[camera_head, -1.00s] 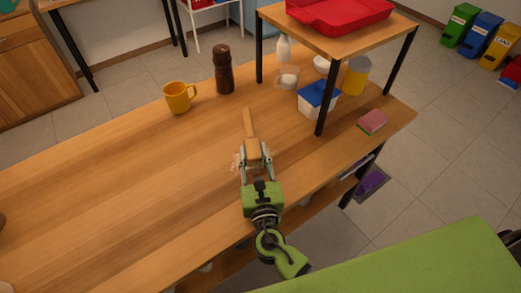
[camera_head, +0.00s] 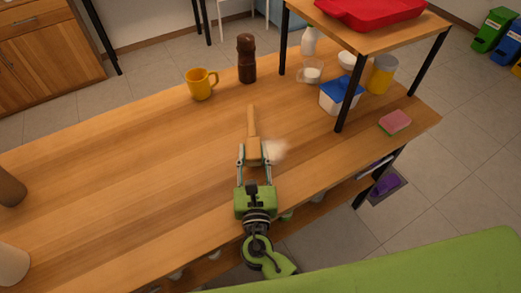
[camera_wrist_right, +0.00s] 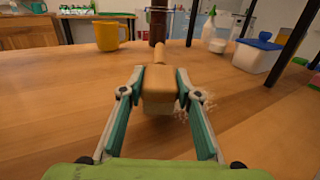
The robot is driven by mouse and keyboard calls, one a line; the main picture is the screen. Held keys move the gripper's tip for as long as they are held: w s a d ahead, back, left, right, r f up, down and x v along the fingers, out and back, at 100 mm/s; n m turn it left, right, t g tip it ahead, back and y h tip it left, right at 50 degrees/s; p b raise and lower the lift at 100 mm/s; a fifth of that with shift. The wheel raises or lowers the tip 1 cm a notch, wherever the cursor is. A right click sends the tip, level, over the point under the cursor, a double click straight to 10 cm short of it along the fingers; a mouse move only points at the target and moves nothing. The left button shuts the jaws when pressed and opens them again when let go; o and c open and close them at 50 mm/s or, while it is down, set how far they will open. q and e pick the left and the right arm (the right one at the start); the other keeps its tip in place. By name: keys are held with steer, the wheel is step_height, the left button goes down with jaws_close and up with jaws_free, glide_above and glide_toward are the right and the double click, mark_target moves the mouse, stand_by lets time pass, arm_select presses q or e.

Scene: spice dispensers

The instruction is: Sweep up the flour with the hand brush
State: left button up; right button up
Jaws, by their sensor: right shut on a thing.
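My right gripper (camera_head: 254,157) is shut on the hand brush (camera_head: 252,130). It grips the brush by its wooden block, with the handle pointing away across the table. In the right wrist view the two fingers (camera_wrist_right: 159,88) press on both sides of the brush block (camera_wrist_right: 159,84). The flour (camera_head: 277,150) is a faint whitish patch on the wooden table (camera_head: 130,170), just right of the brush. It also shows as pale specks (camera_wrist_right: 200,104) beside the right finger in the wrist view. My left gripper is not in view.
A yellow mug (camera_head: 200,86) and a dark pepper mill (camera_head: 247,60) stand beyond the brush. A blue-lidded tub (camera_head: 340,97) and a sponge (camera_head: 395,122) are to the right by a raised shelf (camera_head: 382,44).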

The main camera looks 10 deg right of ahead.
mark_target(295, 151)
steer(key=shift+s+a+f, duration=0.15)
steer(key=shift+s+a, duration=0.1)
steer(key=shift+a, duration=0.25)
steer(key=shift+s+a+f, duration=0.15)
steer(key=shift+s+a, duration=0.05)
steer(key=shift+a, duration=0.25)
steer(key=shift+s+d+r+p, duration=0.1)
steer(key=shift+s+d+p, duration=0.15)
steer(key=shift+s, duration=0.35)
steer(key=shift+w+d+r+p, duration=0.15)
steer(key=shift+d+p, duration=0.1)
steer(key=shift+d, duration=0.15)
steer(key=shift+w+d+r+p, duration=0.1)
steer(key=shift+w+d+p, duration=0.1)
steer(key=shift+d, duration=0.2)
steer(key=shift+w+d+p, duration=0.2)
steer(key=shift+w+d, duration=0.05)
steer(key=shift+d, duration=0.45)
steer(key=shift+w+d+p, duration=0.15)
steer(key=shift+w+d, duration=0.1)
steer(key=shift+d, duration=0.4)
steer(key=shift+w+d+f+p, duration=0.1)
steer(key=shift+w+d, duration=0.25)
steer(key=shift+d, duration=0.7)
steer(key=shift+w+d+f+p, duration=0.1)
steer(key=shift+w+d, duration=0.3)
steer(key=shift+d, duration=0.65)
steer(key=shift+w+d+f+p, duration=0.1)
steer(key=shift+w+d, duration=0.25)
steer(key=shift+d, duration=0.7)
